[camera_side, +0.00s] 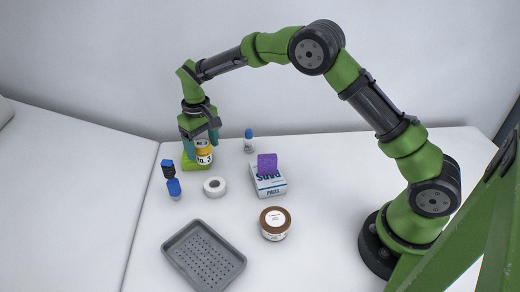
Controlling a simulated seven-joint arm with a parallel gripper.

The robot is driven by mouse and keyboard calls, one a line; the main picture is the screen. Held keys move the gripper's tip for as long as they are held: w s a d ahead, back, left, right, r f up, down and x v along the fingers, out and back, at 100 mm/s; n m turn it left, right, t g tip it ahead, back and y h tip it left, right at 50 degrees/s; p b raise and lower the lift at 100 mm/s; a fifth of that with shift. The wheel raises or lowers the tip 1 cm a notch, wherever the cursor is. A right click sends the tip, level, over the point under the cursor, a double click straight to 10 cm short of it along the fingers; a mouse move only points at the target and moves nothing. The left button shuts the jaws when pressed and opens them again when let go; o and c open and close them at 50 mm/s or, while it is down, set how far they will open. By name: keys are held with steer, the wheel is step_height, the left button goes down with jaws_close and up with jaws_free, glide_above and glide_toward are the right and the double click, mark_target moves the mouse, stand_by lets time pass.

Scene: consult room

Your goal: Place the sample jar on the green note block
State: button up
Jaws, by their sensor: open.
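A small jar (204,154) with an orange-yellow lid and a white label marked "NO. 3", which looks like the sample jar, stands upright at the back left. The green note block (189,163) is under and beside it; the jar appears to rest on its right part, but the exact contact is hard to see. My gripper (201,143) points down over the jar and block. Its teal fingers are apart, one left of the jar and one at its upper right. The fingers partly cover the jar, so I cannot tell whether they touch it.
A blue-capped bottle (248,143), a purple block (267,164) on a pads box (268,184), a white tape roll (214,187) and a blue-and-black item (172,182) stand nearby. A brown-lidded jar (275,220) and grey perforated tray (177,246) are nearer the front.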

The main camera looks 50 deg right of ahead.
mark_target(203, 144)
steer(key=s+d+r+t, duration=0.1)
steer(key=s+r, duration=0.1)
steer(key=r, duration=0.6)
steer(key=s+d+r, duration=0.1)
steer(key=s+r, duration=0.1)
steer(key=r, duration=0.6)
steer(key=s+d+r+m+t+y, duration=0.1)
steer(key=s+r+t, duration=0.15)
steer(key=s, duration=0.55)
steer(key=s+d+r+m+t+y, duration=0.15)
steer(key=s+r, duration=0.25)
steer(key=s, duration=0.4)
steer(key=s+d+f+m+t, duration=0.1)
steer(key=s+f, duration=0.3)
steer(key=s, duration=0.5)
steer(key=shift+t, duration=0.6)
steer(key=shift+o, duration=0.3)
steer(key=shift+f+m+h, duration=0.1)
steer(key=shift+m+h, duration=0.15)
